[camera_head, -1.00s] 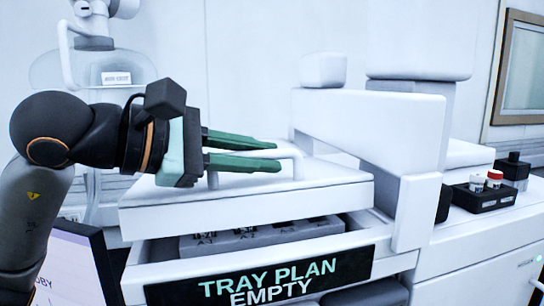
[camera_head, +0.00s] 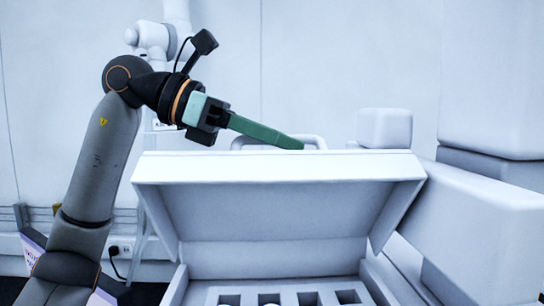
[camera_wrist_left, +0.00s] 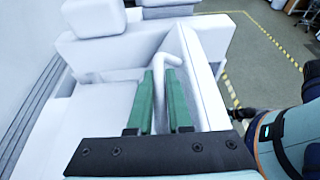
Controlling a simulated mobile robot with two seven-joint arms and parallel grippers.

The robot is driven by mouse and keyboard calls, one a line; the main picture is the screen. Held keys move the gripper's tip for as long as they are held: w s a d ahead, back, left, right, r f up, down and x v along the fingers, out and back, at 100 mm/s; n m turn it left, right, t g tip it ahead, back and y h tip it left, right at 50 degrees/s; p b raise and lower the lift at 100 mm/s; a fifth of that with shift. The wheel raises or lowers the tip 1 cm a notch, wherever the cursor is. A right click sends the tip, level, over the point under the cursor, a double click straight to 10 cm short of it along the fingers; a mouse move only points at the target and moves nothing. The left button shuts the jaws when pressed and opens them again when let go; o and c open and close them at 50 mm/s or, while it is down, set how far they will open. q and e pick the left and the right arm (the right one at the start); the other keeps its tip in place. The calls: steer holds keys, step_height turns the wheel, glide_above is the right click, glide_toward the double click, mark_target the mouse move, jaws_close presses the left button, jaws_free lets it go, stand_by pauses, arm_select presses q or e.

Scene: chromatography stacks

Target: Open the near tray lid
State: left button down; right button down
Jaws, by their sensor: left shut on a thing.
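The white tray lid (camera_head: 280,168) is in the middle of the head view, tilted up at its front edge, with its underside facing me. Its bar handle (camera_head: 312,139) shows behind the top edge. My left gripper (camera_head: 298,144), with green fingers, comes in from the left at the handle. In the left wrist view its two fingers (camera_wrist_left: 163,75) lie either side of the white handle (camera_wrist_left: 170,58), shut on it. Below the lid, part of the tray (camera_head: 290,286) shows, with a row of openings. My right gripper is in neither view.
A white housing (camera_head: 480,225) stands close along the right of the lid. A small white block (camera_head: 384,128) is behind the lid. In the left wrist view, open floor with yellow-striped tape (camera_wrist_left: 228,88) lies to the right.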

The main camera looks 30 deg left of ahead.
arm_select(q)
steer(key=w+a+n+g+h, duration=0.2)
steer(key=w+a+n, duration=0.3)
steer(key=w, duration=0.5)
steer(key=shift+w+a+h, duration=0.15)
steer(key=shift+a+h, duration=0.15)
steer(key=shift+a, duration=0.65)
steer(key=c, duration=1.1)
jaws_free()
steer(key=shift+a, duration=0.15)
steer(key=shift+g, duration=0.3)
steer(key=shift+v, duration=3.65)
steer(key=shift+r, duration=0.1)
